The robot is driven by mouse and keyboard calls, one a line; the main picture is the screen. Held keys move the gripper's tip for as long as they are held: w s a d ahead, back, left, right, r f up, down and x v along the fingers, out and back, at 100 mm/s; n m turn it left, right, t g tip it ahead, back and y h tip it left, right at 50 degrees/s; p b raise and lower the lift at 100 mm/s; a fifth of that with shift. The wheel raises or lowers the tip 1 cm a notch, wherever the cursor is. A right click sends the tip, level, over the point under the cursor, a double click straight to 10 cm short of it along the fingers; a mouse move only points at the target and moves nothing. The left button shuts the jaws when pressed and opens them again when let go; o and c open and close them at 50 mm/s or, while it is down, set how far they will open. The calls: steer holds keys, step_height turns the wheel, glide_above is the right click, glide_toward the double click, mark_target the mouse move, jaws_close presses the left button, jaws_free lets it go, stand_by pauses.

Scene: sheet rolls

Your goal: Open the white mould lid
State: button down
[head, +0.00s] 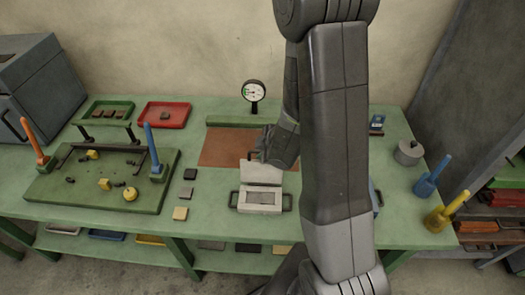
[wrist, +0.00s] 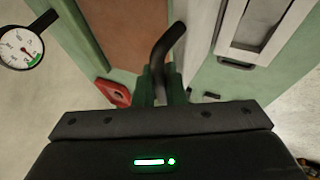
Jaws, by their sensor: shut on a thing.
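The white mould (head: 263,200) sits on the green bench, with its inner recess showing. Its white lid (head: 262,173) stands raised at the back edge of the base, tilted up and open. My gripper (head: 262,151) is at the lid's top edge, partly hidden by my arm in the head view. In the wrist view my gripper (wrist: 161,92) is shut on the dark bent lid handle (wrist: 166,48). The pale lid (wrist: 203,30) and the mould base (wrist: 238,35) lie to the right of the handle there.
A brown mat (head: 222,149) lies behind the mould, with a dial gauge (head: 254,91) at the back. Small square samples (head: 184,192) lie left of the mould. A green fixture board (head: 60,195) with coloured-handled tools is farther left. My arm hides part of the bench to the right.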

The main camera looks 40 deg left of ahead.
steer(key=c, duration=1.5)
jaws_free()
steer(key=shift+d, duration=0.1)
steer(key=shift+s+d+f, duration=0.1)
steer(key=shift+s+f, duration=0.05)
steer(key=p+v, duration=0.2)
steer(key=v, duration=1.2)
steer(key=shift+p, duration=0.35)
steer(key=shift+a, duration=0.3)
steer(key=shift+b+x, duration=0.95)
steer(key=shift+x, duration=4.7)
steer(key=shift+w+d, duration=0.1)
steer(key=shift+w, duration=0.15)
